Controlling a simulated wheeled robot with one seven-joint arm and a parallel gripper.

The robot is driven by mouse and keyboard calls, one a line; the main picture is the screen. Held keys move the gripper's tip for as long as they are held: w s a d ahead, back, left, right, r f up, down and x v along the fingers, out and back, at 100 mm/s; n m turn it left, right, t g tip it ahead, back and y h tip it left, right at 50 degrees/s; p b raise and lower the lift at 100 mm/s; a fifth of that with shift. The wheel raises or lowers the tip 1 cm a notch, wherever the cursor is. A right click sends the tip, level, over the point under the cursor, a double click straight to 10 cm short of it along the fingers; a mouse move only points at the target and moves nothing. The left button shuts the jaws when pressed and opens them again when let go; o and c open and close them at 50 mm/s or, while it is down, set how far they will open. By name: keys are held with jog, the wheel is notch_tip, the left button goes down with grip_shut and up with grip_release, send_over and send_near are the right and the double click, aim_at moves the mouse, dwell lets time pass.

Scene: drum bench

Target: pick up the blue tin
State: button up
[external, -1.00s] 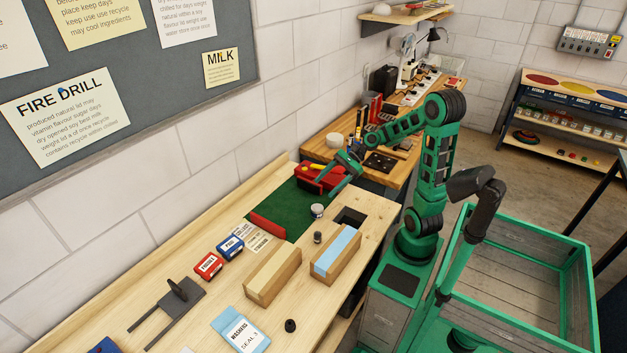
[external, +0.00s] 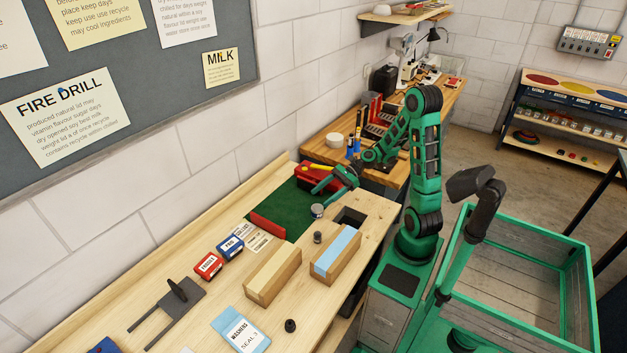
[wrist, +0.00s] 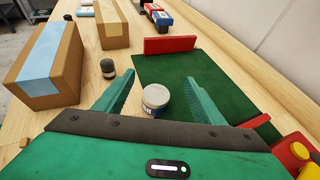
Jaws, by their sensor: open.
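A small round tin (wrist: 155,98) with a pale lid and a blue band on its side stands upright on the green mat (wrist: 215,72), near the mat's edge. It also shows in the external view (external: 317,210). My gripper (wrist: 160,76) is open, with one green finger on each side of the tin in the wrist view. The tin sits between the fingers, nearer the palm than the tips in that picture. I cannot tell whether a finger touches it. In the external view my gripper (external: 318,197) is low over the mat, beside the tin.
A small dark cylinder (wrist: 107,68) stands just off the mat, near the cartons (wrist: 50,65). A red bar (wrist: 170,45) edges the mat's far end. A red and yellow object (wrist: 298,152) is close to my gripper. Blue and red boxes (external: 230,247) stand farther along the bench.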

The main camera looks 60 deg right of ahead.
aim_at(312, 212)
notch_tip(312, 212, down, 5)
jog(key=shift+r, duration=0.1)
jog(key=shift+x, duration=3.75)
jog(key=c, duration=1.2)
